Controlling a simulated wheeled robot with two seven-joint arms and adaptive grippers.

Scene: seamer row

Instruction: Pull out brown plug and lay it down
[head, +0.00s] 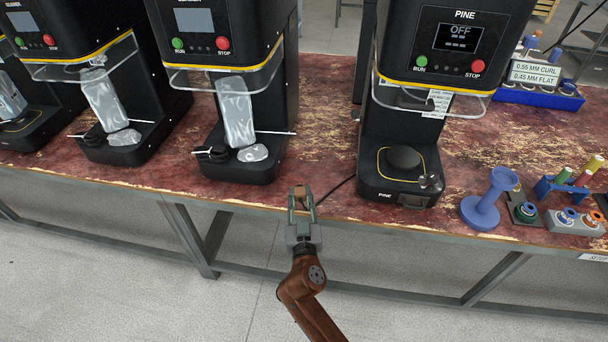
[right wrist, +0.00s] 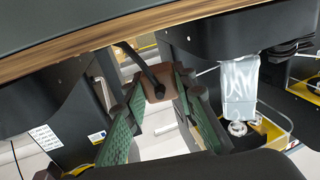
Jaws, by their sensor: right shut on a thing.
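The brown plug (head: 301,192) is between the fingertips of my right gripper (head: 302,203), near the front edge of the table, left of the PINE machine. The gripper is shut on the plug. The right wrist view shows the brown plug (right wrist: 152,88) between the green-padded fingers of the gripper (right wrist: 155,98). A black cable (head: 335,189) runs from the plug toward the PINE machine (head: 402,180). No socket is visible around the plug. My left gripper is not in view.
A blue spool stand (head: 482,212) and several small spools sit to the right.

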